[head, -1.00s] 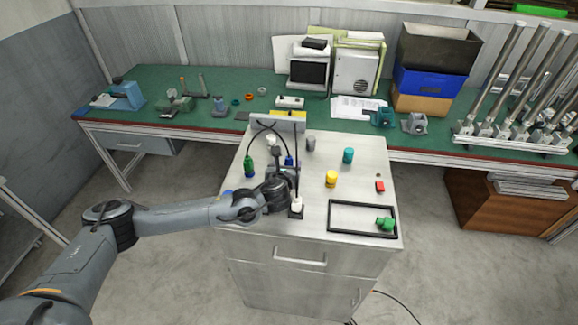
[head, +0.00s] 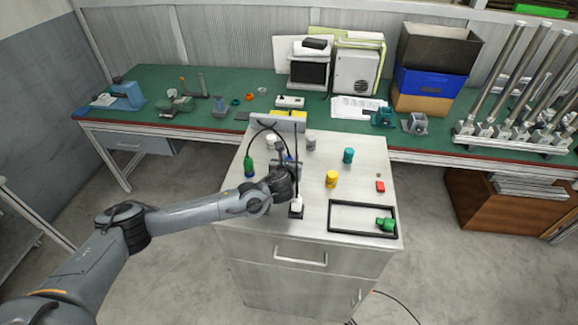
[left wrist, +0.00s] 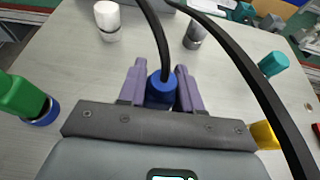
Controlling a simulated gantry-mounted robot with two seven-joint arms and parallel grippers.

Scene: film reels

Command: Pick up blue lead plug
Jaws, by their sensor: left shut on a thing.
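The blue lead plug (left wrist: 161,90) stands between the two purple fingers of my left gripper (left wrist: 161,85) in the left wrist view. A black cable (left wrist: 153,35) comes out of its top. The fingers are shut on the plug's sides. In the head view my left gripper (head: 285,166) is over the middle left of the cabinet top and largely hides the plug. I cannot tell whether the plug touches the cabinet top. My right gripper is not in view.
Yellow (head: 331,178) and teal (head: 348,155) cylinders stand to the right. A black frame (head: 345,232) lies front right. Black cables arch close by.

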